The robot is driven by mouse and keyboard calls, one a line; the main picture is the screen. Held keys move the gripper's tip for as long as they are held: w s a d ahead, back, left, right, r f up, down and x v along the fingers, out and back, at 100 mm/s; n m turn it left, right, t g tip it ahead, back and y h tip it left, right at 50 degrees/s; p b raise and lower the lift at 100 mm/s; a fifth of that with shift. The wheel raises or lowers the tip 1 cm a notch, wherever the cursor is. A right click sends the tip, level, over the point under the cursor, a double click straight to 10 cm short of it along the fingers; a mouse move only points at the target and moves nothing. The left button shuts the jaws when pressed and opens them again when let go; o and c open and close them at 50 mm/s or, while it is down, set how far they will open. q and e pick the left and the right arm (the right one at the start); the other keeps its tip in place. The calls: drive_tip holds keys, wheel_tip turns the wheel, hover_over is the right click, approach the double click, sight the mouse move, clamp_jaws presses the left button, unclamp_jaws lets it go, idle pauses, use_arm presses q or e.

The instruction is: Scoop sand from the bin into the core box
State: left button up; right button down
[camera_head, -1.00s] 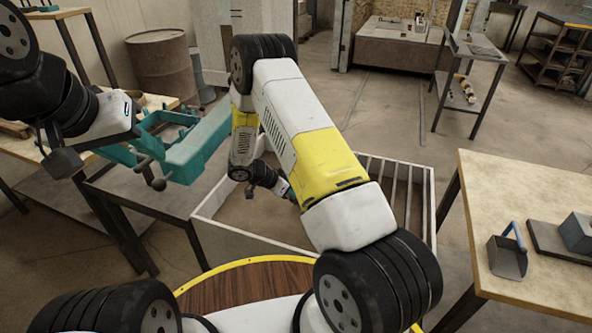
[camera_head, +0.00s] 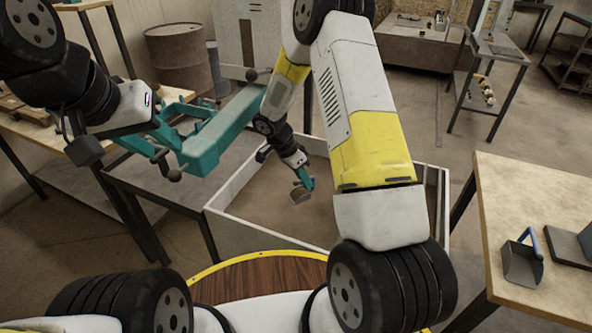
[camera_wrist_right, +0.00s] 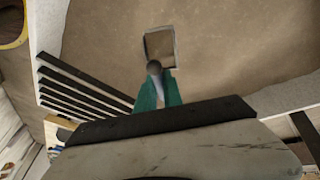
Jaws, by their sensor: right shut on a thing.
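The sand bin (camera_head: 245,235) is a wide, pale-walled box in the middle of the head view, with brown sand (camera_head: 265,190) on its floor. My right gripper (camera_head: 307,184) has teal fingers, which also show in the right wrist view (camera_wrist_right: 158,90). It is shut on a small grey scoop (camera_head: 299,194) inside the bin's outline. In the wrist view the scoop's square bowl (camera_wrist_right: 160,47) looks sand-coloured inside; I cannot tell its fill or whether it touches the sand.
A wooden table (camera_head: 500,200) at right holds a blue-handled scoop (camera_head: 523,262) and a grey block. A dark metal table (camera_head: 150,205) stands left of the bin. A rusty drum (camera_head: 180,58) stands behind. My right forearm hides part of the bin.

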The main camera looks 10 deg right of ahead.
drive_tip(key=shift+r, duration=3.1)
